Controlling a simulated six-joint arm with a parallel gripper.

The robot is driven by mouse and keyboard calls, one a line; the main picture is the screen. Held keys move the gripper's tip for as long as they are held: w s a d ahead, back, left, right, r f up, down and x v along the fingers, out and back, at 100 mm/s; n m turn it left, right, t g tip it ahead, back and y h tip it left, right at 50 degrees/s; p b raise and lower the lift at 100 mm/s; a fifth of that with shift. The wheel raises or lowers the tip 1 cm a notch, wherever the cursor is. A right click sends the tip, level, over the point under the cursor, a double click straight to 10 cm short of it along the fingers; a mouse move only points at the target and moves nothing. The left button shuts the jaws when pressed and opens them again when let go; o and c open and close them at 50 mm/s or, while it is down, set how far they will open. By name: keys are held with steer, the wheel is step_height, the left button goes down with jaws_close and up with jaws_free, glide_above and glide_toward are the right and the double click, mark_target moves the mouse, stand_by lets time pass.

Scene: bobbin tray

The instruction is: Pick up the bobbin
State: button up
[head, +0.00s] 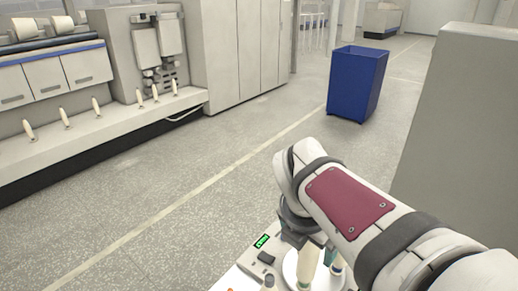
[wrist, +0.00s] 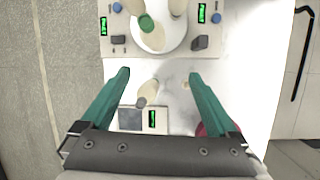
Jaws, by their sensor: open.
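In the wrist view my gripper (wrist: 158,75) is open, with its two teal fingers spread wide and nothing held. A cream bobbin with a grey end (wrist: 149,90) shows between the fingers, apart from both. Ahead of the fingertips, a cream bobbin with a green end (wrist: 152,36) and more cream bobbins (wrist: 177,7) are on a round white plate (wrist: 175,44). In the head view a cream bobbin (head: 307,266) shows below my arm, which hides much of that area. Which bobbin the task means cannot be told.
A panel with green displays (wrist: 202,13) and blue knobs flanks the plate. A small unit with a dark square (wrist: 130,119) lies nearer. A dark red round thing (wrist: 205,130) is partly behind the right finger. A blue bin (head: 356,83) stands on the floor farther off.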

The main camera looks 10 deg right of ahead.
mark_target(308, 258)
steer(key=w+d+f+n, duration=0.1)
steer(key=w+f, duration=0.1)
steer(key=f, duration=0.2)
steer(key=w+d+f+n, duration=0.1)
steer(key=w+f, duration=0.1)
steer(key=f, duration=0.3)
steer(key=w+d+f+n, duration=0.1)
steer(key=w+f, duration=0.1)
steer(key=f, duration=0.3)
steer(key=shift+w+d+f, duration=0.15)
steer(key=shift+w+d, duration=0.05)
steer(key=shift+d, duration=0.05)
steer(key=shift+t+h, duration=0.3)
jaws_close()
